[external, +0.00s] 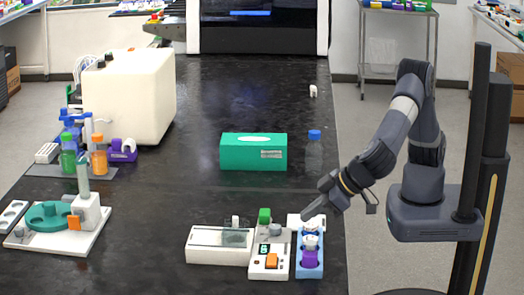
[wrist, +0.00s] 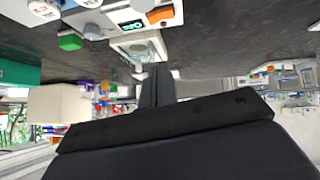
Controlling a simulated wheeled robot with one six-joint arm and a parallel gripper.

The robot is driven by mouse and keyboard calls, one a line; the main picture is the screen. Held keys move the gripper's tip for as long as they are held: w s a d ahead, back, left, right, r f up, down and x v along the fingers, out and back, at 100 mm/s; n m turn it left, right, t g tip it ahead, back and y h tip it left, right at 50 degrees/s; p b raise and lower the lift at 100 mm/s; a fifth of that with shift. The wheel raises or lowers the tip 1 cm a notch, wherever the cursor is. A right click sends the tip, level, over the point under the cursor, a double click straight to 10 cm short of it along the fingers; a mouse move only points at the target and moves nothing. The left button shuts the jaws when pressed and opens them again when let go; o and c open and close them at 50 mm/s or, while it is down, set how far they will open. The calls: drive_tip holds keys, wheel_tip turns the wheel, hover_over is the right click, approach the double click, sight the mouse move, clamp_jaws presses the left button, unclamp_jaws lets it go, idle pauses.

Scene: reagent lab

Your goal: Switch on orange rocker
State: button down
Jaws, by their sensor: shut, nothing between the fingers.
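The orange rocker (external: 271,260) sits at the front of a small white device (external: 268,272) with a lit display and a green-capped part behind it. In the wrist view the orange rocker (wrist: 160,14) is at the top edge, beside the lit display (wrist: 132,25). My gripper (external: 306,213) is shut and empty, above and to the right of the device, near the blue holder. Its shut fingers also show in the wrist view (wrist: 156,85), apart from the rocker. I cannot tell which way the rocker is tipped.
A blue holder (external: 310,270) with white and purple items stands right of the device. A clear-topped white box (external: 205,245) stands left. A green tissue box (external: 253,152) and a blue-capped bottle (external: 314,155) stand behind. The bench between the left apparatus and white box is clear.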

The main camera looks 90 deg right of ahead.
drive_tip(key=shift+w+f, duration=0.1)
drive_tip(key=p, duration=0.2)
hover_over(269, 261)
drive_tip(key=s, duration=0.3)
drive_tip(key=f, duration=0.4)
drive_tip(key=a+f, duration=0.1)
drive_tip(key=f, duration=0.1)
drive_tip(key=shift+s+f, duration=0.1)
drive_tip(key=shift+s, duration=0.05)
drive_tip(key=f, duration=0.3)
drive_tip(key=shift+w+d+f+p, duration=0.2)
drive_tip(key=shift+w+d+p, duration=0.05)
drive_tip(key=shift+p, duration=0.1)
drive_tip(key=shift+d+f, duration=0.1)
drive_tip(key=shift+f, duration=0.5)
drive_tip(key=shift+f, duration=0.1)
